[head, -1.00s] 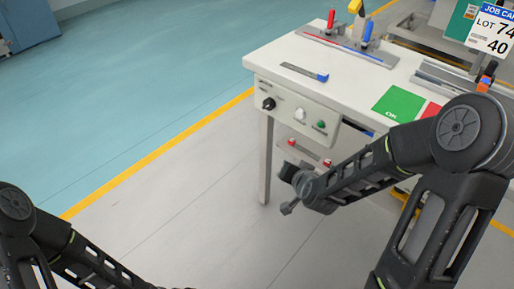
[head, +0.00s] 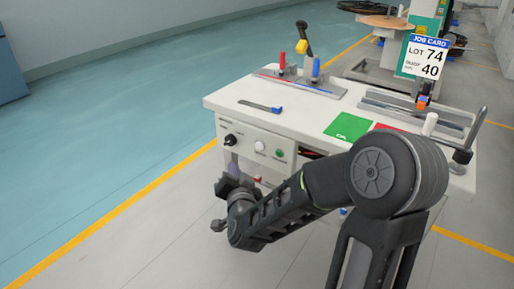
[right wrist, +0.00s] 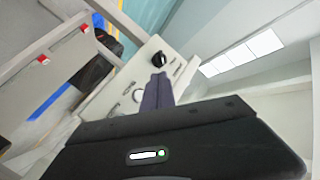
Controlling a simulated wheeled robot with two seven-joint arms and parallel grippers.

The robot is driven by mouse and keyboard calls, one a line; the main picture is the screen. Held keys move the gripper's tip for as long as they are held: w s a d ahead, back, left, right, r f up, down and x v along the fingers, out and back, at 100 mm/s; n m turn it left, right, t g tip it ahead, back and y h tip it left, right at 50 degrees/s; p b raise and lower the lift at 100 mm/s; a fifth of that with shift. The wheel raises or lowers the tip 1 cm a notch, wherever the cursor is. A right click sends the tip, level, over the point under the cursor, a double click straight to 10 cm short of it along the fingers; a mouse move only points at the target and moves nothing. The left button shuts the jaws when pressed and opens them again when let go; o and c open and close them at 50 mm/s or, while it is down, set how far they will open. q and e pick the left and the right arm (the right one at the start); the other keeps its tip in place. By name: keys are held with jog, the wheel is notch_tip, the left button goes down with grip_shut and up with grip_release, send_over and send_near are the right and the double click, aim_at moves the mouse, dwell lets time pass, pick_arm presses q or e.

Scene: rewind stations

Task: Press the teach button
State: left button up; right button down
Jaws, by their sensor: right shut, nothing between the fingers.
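A pale control panel (head: 245,147) on the bench's front carries a black knob (head: 230,140), a white button (head: 260,147) and a green button (head: 279,153). Their labels are too small to read, so I cannot tell which is the teach button. My right gripper (head: 228,183) is below and in front of the panel's left part, shut and empty. In the right wrist view its closed fingers (right wrist: 157,91) point toward the panel, with the black knob (right wrist: 159,58) beyond the tips and the white button (right wrist: 138,96) to their left. The left gripper is out of view.
The white bench (head: 300,113) bears a blue-ended tool (head: 260,106), a green card (head: 348,127), a red card (head: 385,127) and a fixture with coloured handles (head: 300,78). A job card (head: 425,57) stands at right. Floor to the left is clear.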

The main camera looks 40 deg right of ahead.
jog(key=w+d, duration=0.2)
jog(key=d, duration=0.6)
jog(key=shift+w+d, duration=0.2)
jog(key=shift+w, duration=0.05)
jog(key=shift+w+d+b, duration=0.25)
jog(key=shift+d+b, duration=0.45)
jog(key=shift+d, duration=0.1)
dwell(2.5)
dwell(0.3)
jog(key=shift+s+a, duration=0.25)
jog(key=shift+a, duration=0.5)
jog(key=shift+a, duration=0.1)
jog(key=shift+s+a+b, duration=0.1)
jog(key=shift+s+a, duration=0.15)
jog(key=shift+a, duration=0.55)
jog(key=shift+s+a+b, duration=0.1)
jog(key=shift+s+a, duration=0.1)
jog(key=shift+a, duration=0.55)
jog(key=shift+s+a+b, duration=0.1)
jog(key=shift+s+a, duration=0.15)
jog(key=shift+a, duration=0.55)
